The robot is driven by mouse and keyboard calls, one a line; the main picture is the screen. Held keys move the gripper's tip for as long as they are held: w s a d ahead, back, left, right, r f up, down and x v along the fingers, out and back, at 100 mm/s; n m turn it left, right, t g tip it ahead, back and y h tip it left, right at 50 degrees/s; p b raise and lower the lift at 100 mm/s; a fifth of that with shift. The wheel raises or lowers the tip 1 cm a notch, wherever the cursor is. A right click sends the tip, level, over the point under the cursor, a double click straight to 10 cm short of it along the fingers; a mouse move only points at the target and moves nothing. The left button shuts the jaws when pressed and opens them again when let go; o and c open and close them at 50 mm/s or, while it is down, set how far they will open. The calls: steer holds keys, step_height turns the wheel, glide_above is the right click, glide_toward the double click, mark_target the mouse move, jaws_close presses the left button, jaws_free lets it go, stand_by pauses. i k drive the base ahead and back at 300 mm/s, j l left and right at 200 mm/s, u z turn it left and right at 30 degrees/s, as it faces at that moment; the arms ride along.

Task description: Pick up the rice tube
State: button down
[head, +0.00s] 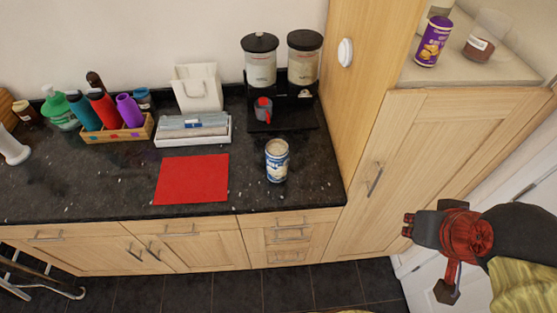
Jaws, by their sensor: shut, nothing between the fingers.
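A blue and white tube (277,161), likely the rice tube, stands upright on the dark counter right of the red mat. Its label is too small to read. A purple tube (433,41) with a yellow picture stands on the shelf at the upper right. My gripper (407,226) is at the right, in front of the tall wooden cupboard, away from both tubes. It is shut and empty.
A red mat (191,180) lies on the granite counter (110,192). Two black-lidded dispensers (261,66) (304,62) stand behind the blue and white tube. A white tray (193,141) and a wooden bottle caddy (118,136) are further left. The tall cupboard (400,170) bounds the counter's right side.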

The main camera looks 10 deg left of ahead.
mark_target(277, 151)
steer(key=l+u, duration=0.15)
steer(key=u, duration=0.25)
steer(key=l+u, duration=0.1)
steer(key=u, duration=0.3)
steer(key=k+l+u, duration=0.1)
steer(key=u, duration=0.3)
